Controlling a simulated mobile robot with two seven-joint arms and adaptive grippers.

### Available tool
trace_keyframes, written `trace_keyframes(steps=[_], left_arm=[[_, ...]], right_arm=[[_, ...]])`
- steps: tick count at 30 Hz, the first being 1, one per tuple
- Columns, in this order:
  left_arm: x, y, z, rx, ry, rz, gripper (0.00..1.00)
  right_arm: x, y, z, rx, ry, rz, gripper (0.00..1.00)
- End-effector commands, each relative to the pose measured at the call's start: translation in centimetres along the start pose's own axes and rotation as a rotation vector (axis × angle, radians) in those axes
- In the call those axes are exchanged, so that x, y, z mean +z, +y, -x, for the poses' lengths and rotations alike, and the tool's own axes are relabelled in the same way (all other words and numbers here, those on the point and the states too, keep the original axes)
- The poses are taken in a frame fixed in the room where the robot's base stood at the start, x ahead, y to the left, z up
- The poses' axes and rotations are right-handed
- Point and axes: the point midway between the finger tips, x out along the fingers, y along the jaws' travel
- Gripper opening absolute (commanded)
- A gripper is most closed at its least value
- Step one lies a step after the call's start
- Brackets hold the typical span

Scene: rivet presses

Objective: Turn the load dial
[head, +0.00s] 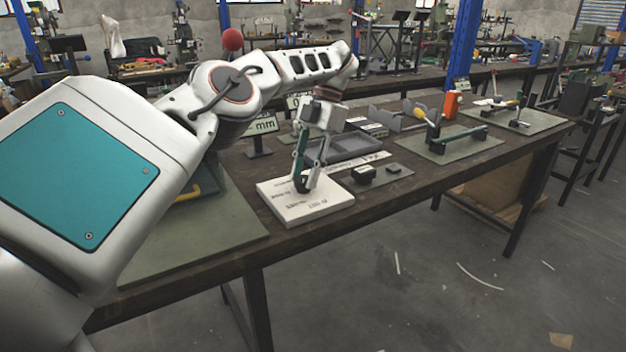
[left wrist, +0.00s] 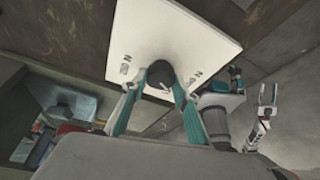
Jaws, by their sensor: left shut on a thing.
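A white panel (head: 325,206) with printed labels lies flat near the table's front edge. The dark round load dial (left wrist: 159,73) sits on this panel (left wrist: 185,30) in the left wrist view. My left gripper (head: 303,184) points down over the panel in the head view. Its two teal fingers (left wrist: 160,84) are shut on the dial, one on each side. In the head view the fingers mostly hide the dial. My right gripper (left wrist: 268,97) shows at the right of the left wrist view, away from the panel, its fingers apart and nothing between them.
A grey tray (head: 347,149) stands behind the panel. A small black block (head: 364,175) lies on a mat to its right. Farther right are a green press-like fixture (head: 456,139) and an orange cup (head: 452,104). A sign reading mm (head: 262,126) stands behind left.

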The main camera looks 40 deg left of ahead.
Motion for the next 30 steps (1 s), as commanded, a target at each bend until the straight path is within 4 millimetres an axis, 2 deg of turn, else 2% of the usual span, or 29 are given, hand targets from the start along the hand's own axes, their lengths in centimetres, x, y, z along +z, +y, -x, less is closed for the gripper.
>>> trace_keyframes(steps=[1,7,15,30], left_arm=[[0.4,0.0,-1.1,-0.024,0.015,0.041,0.08],[0.2,0.1,-0.7,-0.090,0.011,0.208,0.08],[0.0,0.2,-0.4,-0.162,0.008,0.382,0.08],[0.0,0.2,-0.3,-0.212,0.008,0.505,0.08]], right_arm=[[0.4,-0.4,-0.2,-0.007,-0.003,-0.008,0.34],[-0.8,-1.0,-0.4,-0.016,0.026,-0.030,0.34],[-1.1,-1.2,-0.4,-0.019,0.035,-0.036,0.34],[-1.2,-1.1,-0.4,-0.018,0.035,-0.034,0.34]])
